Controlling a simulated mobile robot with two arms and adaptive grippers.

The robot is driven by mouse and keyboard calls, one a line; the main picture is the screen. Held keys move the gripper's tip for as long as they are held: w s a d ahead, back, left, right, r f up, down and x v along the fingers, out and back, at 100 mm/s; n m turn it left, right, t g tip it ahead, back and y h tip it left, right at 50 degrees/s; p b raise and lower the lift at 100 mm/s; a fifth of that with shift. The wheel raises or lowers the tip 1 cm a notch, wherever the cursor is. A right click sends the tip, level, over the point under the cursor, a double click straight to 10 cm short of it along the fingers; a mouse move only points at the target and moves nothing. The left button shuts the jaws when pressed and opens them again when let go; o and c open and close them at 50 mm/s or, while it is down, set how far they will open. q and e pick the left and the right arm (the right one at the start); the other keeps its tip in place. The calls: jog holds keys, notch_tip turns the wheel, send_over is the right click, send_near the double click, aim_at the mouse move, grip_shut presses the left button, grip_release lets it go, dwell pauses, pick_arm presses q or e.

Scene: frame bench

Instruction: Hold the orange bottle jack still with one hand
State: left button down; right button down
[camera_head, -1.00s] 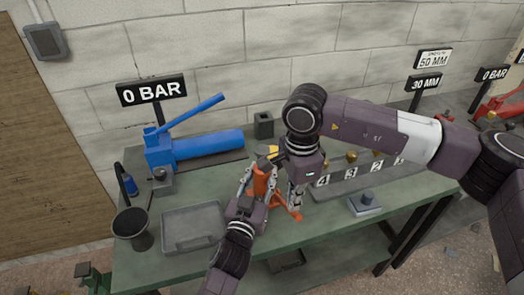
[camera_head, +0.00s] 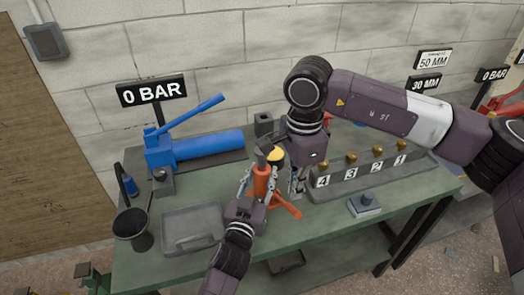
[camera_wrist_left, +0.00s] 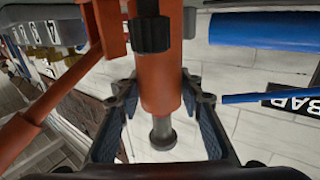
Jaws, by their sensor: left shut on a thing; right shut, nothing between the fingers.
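The orange bottle jack (camera_head: 261,184) stands on the green bench, its orange foot (camera_head: 287,208) reaching right. My left gripper (camera_head: 262,177) is shut around its body from the near side. In the left wrist view, the orange cylinder (camera_wrist_left: 161,80) sits between the two fingers of my left gripper (camera_wrist_left: 160,95), with a dark round-ended rod (camera_wrist_left: 162,132) below it in the picture. My right gripper (camera_head: 298,188) points down just right of the jack, shut and empty. The arms hide part of the jack.
A rack (camera_head: 372,172) numbered 4 to 1 with brass knobs stands at right. A blue pump (camera_head: 208,145), grey tray (camera_head: 192,229) and dark bucket (camera_head: 132,228) are at left. A small grey block (camera_head: 364,205) lies near the front right. A yellow round part (camera_head: 276,153) shows behind the jack.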

dwell(0.6)
pick_arm(q)
jog(key=c, duration=1.3)
grip_release()
jog(key=shift+o, duration=0.2)
